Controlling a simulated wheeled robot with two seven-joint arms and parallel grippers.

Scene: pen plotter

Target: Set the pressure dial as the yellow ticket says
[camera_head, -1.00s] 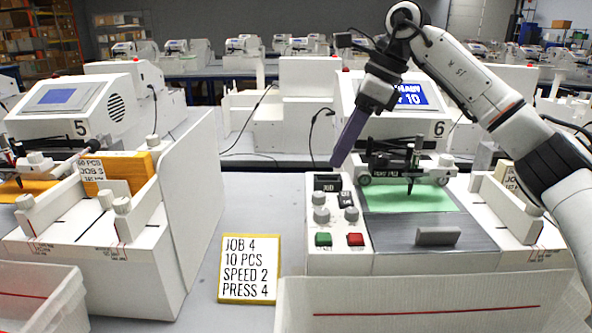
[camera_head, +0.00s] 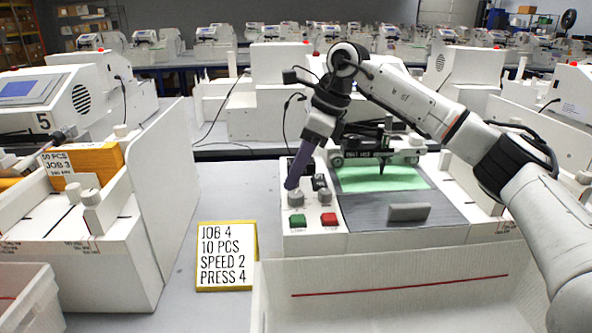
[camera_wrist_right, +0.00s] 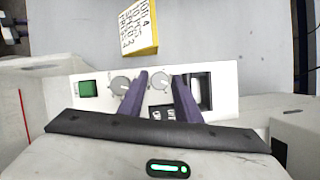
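The yellow-edged ticket (camera_head: 227,256) lies on the table left of the control panel and reads JOB 4, 10 PCS, SPEED 2, PRESS 4; it also shows in the right wrist view (camera_wrist_right: 140,27). The panel has several grey knobs: a near-left one (camera_head: 296,199), a right one (camera_head: 325,197), and a farther left one (camera_wrist_right: 160,81). I cannot read which is the pressure dial. My right gripper (camera_head: 291,187) points down at the panel. In the wrist view its purple fingers (camera_wrist_right: 161,74) are apart, with the farther knob between their tips; contact is unclear. My left gripper is not in view.
A green button (camera_head: 297,221) and a red button (camera_head: 328,219) sit at the panel's near edge. The plotter bed with green sheet (camera_head: 380,178) is to the right. A white bin (camera_head: 390,300) stands in front. A tall white side wall (camera_head: 172,200) rises left.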

